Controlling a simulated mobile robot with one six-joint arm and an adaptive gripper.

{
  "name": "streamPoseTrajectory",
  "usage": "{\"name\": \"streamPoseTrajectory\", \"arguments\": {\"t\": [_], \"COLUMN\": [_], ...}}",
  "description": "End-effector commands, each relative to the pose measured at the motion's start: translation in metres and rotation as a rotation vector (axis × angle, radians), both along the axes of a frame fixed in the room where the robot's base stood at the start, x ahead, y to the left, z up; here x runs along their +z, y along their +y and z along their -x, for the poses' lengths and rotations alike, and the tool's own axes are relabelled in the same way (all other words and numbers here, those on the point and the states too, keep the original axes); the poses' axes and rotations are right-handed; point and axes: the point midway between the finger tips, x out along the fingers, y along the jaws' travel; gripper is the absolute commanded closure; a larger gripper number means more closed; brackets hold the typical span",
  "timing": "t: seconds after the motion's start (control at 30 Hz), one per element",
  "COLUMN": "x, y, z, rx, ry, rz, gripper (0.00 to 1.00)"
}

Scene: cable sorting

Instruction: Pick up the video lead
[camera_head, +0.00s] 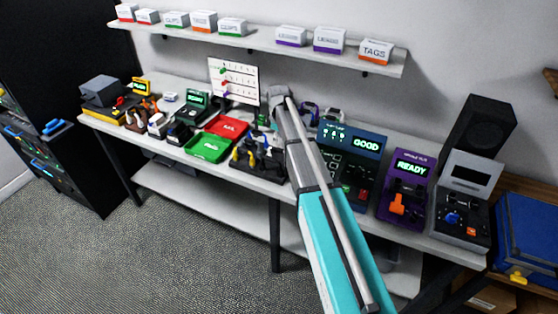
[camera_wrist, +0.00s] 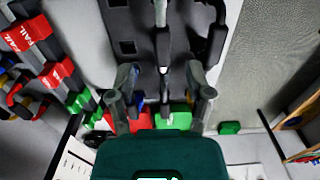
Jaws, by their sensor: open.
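In the wrist view a lead end with a dark plug body (camera_wrist: 162,45) and a pale tip lies between and just beyond my fingers. Another dark curved lead (camera_wrist: 214,38) is to its right. I cannot tell by label which is the video lead. My gripper (camera_wrist: 162,88) is open, its two fingers apart on either side of the plug's line, with no visible grip on it. A dark holder with square slots (camera_wrist: 122,16) is beneath the leads. In the head view several leads stand in a black holder (camera_head: 258,172) on the bench; my arm hides my gripper there.
A green tray (camera_head: 207,147) and a red tray (camera_head: 227,126) are left of the holder. A "GOOD" tester (camera_head: 352,145), a purple "READY" tester (camera_head: 409,170) and a grey device (camera_head: 463,203) are right. A shelf (camera_head: 260,43) with boxes runs above.

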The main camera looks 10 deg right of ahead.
Motion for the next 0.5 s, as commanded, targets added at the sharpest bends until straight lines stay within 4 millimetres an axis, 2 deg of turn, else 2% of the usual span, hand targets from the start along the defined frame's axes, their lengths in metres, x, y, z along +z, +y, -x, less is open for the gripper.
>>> {"name": "streamPoseTrajectory", "arguments": {"t": [0.5], "x": [-0.0048], "y": [0.0007], "z": [0.0001], "rx": [0.000], "ry": [0.000], "rz": [0.000], "gripper": [0.34]}}
